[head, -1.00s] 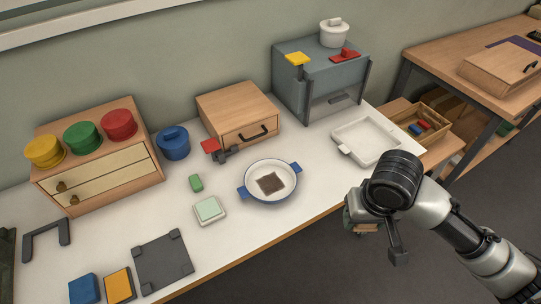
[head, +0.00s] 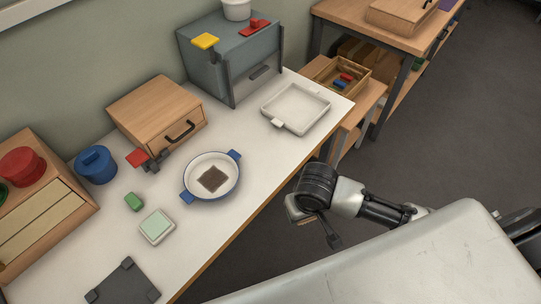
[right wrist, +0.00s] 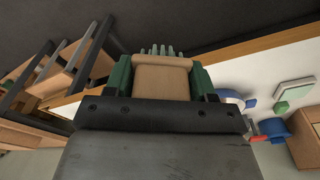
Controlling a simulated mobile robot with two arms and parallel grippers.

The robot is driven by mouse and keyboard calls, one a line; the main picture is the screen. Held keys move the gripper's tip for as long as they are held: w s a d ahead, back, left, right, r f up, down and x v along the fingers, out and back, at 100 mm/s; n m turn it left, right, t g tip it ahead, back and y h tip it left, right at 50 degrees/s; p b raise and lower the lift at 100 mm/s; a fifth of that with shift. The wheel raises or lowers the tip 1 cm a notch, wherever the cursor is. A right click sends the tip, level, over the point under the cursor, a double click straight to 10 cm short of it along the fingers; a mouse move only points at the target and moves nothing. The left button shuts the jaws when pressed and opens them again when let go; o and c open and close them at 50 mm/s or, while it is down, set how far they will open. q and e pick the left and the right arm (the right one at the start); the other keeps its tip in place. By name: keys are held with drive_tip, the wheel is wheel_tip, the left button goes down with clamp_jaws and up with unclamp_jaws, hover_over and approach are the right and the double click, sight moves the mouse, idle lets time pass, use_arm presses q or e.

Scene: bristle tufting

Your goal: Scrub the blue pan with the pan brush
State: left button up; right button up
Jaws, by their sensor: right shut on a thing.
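The blue pan (head: 195,188), white inside with blue handles and a dark brown patch in it, sits on the white worktop near its front edge. My right gripper (head: 294,208) is in front of the worktop, off its edge, to the right of the pan. In the right wrist view it is shut on the pan brush (right wrist: 162,76), a wooden block with pale green bristles pointing away from the gripper. In the head view the brush is mostly hidden by my wrist. The pan's edge shows partly behind a finger in the wrist view (right wrist: 232,99). My left gripper is not in view.
A green block (head: 133,202), a pale green square dish (head: 157,227) and a blue pot (head: 96,166) stand left of the pan. A wooden drawer box (head: 155,110) is behind it. A white tray (head: 296,108) lies to the right. Worktop between pan and tray is clear.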

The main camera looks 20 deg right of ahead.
drive_tip(key=shift+m, duration=0.4)
drive_tip(key=w+a, duration=0.2)
drive_tip(key=w, duration=0.3)
drive_tip(key=w+a+f, duration=0.1)
drive_tip(key=w+a, duration=0.1)
drive_tip(key=w, duration=0.3)
drive_tip(key=w+a+f, duration=0.1)
drive_tip(key=w+a, duration=0.2)
drive_tip(key=w, duration=0.1)
drive_tip(key=shift+w+f, duration=0.15)
drive_tip(key=shift+w, duration=0.25)
drive_tip(key=w+a, duration=0.4)
drive_tip(key=w, duration=0.1)
wheel_tip(320, 180, up, 4)
drive_tip(key=f, duration=0.1)
hover_over(216, 173)
drive_tip(key=shift+n, duration=0.4)
drive_tip(key=shift+s+f, duration=0.2)
drive_tip(key=shift+f, duration=1.65)
drive_tip(key=shift+s+f, duration=0.15)
drive_tip(key=shift+f, duration=1.7)
